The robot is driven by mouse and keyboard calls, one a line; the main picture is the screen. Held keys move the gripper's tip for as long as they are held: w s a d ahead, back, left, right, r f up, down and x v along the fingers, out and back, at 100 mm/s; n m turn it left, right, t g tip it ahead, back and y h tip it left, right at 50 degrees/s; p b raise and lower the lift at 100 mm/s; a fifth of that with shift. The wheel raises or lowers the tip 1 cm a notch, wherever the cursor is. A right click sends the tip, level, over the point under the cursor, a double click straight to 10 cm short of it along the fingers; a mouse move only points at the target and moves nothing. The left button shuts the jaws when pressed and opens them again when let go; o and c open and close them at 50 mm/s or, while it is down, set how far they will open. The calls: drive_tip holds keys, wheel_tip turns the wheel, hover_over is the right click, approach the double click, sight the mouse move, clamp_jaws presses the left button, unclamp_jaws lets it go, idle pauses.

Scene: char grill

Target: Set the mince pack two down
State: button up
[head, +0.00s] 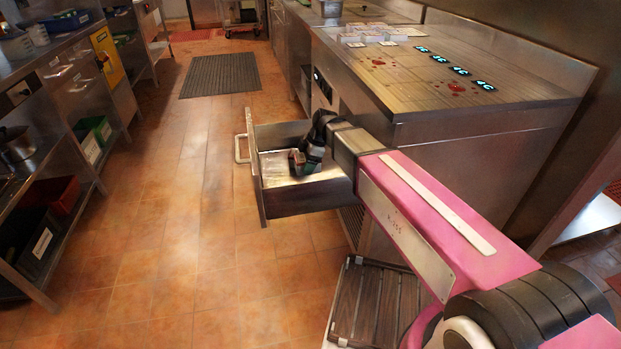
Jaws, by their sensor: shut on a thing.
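My gripper (304,163) reaches down into an open steel drawer (320,194) below the grill counter. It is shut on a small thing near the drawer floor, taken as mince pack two. The held thing is largely hidden by the dark fingers and too small to make out. I cannot tell whether it touches the drawer floor. The visible drawer floor around the gripper is bare.
The steel counter (420,75) carries several pale packs (365,37), red stains and glowing labels (461,71). A slatted dark board (372,305) is below the drawer. Shelving (70,100) lines the left. The tiled floor (190,220) between is clear, with a dark mat (220,75) farther back.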

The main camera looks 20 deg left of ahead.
wheel_tip(320, 180, down, 8)
drive_tip(key=shift+f, duration=0.1)
idle(0.4)
drive_tip(key=o, duration=1.2)
drive_tip(key=v, duration=1.2)
drive_tip(key=shift+d, duration=0.1)
